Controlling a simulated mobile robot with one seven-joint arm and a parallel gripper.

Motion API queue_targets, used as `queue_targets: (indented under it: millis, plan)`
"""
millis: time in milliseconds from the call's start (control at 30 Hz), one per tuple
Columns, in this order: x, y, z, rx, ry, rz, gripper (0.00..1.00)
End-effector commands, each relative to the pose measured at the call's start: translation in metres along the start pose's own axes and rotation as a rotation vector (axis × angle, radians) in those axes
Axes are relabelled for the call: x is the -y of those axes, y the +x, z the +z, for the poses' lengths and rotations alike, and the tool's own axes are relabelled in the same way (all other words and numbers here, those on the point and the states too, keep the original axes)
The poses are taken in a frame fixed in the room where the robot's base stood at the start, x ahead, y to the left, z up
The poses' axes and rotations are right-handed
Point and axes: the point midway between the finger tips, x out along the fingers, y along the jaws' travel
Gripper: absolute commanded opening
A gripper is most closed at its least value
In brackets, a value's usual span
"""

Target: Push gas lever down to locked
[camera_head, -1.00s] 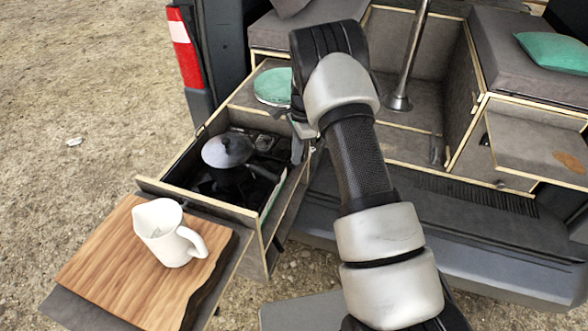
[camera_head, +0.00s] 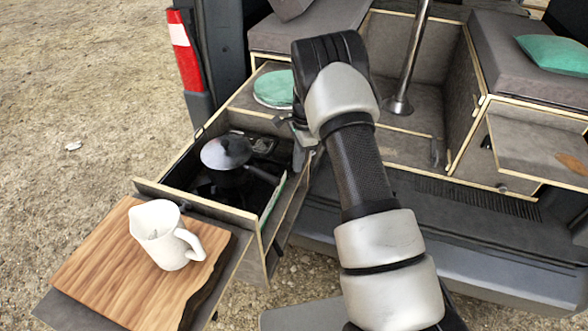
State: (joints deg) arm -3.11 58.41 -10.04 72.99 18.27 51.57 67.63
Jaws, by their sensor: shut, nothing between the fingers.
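No gas lever can be made out for certain in the head view. A small metallic fitting (camera_head: 262,145) shows at the back of the open stove drawer (camera_head: 225,213), left of my gripper, too small to identify. My gripper (camera_head: 299,153) is shut and empty, pointing down at the drawer's right side wall near its back. My wrist and forearm hide part of the area behind it. I cannot tell whether the gripper touches anything.
A dark pot with a lid (camera_head: 227,152) sits on the stove in the drawer. A white jug (camera_head: 165,234) stands on a wooden board (camera_head: 110,265) at the front. A green round item (camera_head: 273,88) lies behind the drawer. A metal table leg (camera_head: 408,60) rises at right.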

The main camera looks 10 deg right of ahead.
Motion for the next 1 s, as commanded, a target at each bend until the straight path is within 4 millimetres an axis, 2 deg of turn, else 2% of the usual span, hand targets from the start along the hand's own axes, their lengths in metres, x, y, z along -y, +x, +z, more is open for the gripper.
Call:
queue_targets:
  millis: [167, 567, 767, 1000]
  plan:
    - [0.0, -0.01, -0.022, -0.001, 0.002, -0.001, 0.0]
    - [0.001, -0.017, -0.024, -0.001, 0.0, -0.002, 0.0]
    - [0.001, -0.051, -0.023, -0.001, 0.0, -0.005, 0.0]
    - [0.001, -0.111, -0.024, -0.003, 0.001, -0.006, 0.0]
